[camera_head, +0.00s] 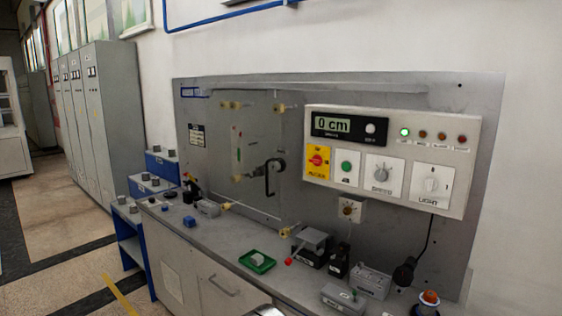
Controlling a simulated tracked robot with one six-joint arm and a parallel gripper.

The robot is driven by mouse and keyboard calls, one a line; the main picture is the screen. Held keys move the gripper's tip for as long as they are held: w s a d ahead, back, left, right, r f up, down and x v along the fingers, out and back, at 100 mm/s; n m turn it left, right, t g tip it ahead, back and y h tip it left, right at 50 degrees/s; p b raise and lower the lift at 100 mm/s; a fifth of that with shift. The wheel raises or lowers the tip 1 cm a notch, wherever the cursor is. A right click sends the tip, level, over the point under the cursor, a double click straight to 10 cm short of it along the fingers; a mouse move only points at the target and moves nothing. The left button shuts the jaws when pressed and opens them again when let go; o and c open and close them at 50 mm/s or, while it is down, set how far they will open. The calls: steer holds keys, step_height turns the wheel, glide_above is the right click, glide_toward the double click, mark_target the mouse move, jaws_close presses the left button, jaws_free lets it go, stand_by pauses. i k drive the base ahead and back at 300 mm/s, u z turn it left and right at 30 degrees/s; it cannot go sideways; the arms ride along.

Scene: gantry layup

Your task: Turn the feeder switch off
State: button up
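No switch carries a label I can read as feeder. The white control panel (469,189) on the grey wall plate holds a red rotary switch on a yellow plate (317,160), a green button (346,167), a grey knob (381,171) and a white knob (431,184) marked LIGHT. A small box with a dark dial (350,210) hangs below the panel. A black handle (270,178) is on the wall plate to its left. My gripper is not recognisable in view; a pale shape at the bottom edge is cut off and unclear.
The grey bench (205,234) below carries a green tray (257,261), a vice-like block with a red-tipped lever (312,243), grey boxes (370,281) and an orange-topped item (429,298). Grey cabinets (108,110) stand left. Open floor lies at lower left.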

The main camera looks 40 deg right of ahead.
mark_target(317, 160)
steer(key=u, duration=0.15)
steer(key=i, duration=1.1)
steer(key=z, duration=0.05)
